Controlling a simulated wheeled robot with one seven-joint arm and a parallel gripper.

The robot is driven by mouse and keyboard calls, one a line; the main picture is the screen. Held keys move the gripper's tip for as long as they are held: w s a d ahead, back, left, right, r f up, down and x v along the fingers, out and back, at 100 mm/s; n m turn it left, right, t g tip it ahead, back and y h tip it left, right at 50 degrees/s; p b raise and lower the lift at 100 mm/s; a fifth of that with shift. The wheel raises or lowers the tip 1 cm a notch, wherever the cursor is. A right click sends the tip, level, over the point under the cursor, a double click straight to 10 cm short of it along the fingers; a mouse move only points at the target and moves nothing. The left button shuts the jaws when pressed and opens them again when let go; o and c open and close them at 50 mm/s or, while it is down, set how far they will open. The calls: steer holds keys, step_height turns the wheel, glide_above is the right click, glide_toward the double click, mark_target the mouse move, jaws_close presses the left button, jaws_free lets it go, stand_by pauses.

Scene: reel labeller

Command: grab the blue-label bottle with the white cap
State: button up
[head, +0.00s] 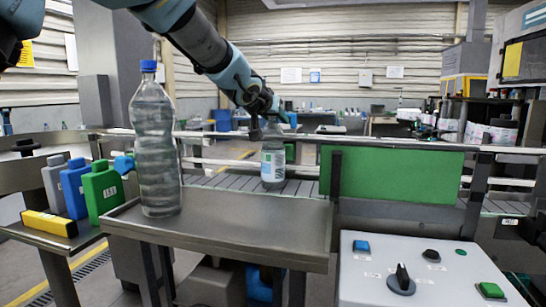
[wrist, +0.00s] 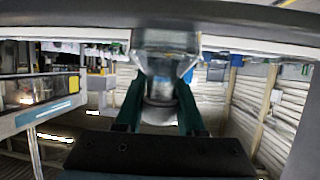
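A clear bottle with a blue and white label (head: 273,168) stands upright on the grey conveyor (head: 225,180) in the head view. My gripper (head: 273,128) is directly above it, pointing down, with its fingers to either side of the bottle's top. The cap is hidden behind the gripper there, so I cannot tell its colour. In the wrist view, the clear bottle (wrist: 165,45) shows between my two teal fingers (wrist: 160,100), which look spread around its neck. Contact is not clear.
A tall clear bottle with a blue cap (head: 155,145) stands on the metal tray (head: 235,225) in front of the conveyor. A green panel (head: 390,175) borders the conveyor at right. A control box (head: 425,270) is front right; grey, blue and green containers (head: 103,190) stand left.

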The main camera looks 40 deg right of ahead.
jaws_close()
steer(key=shift+r, duration=0.1)
stand_by(0.8)
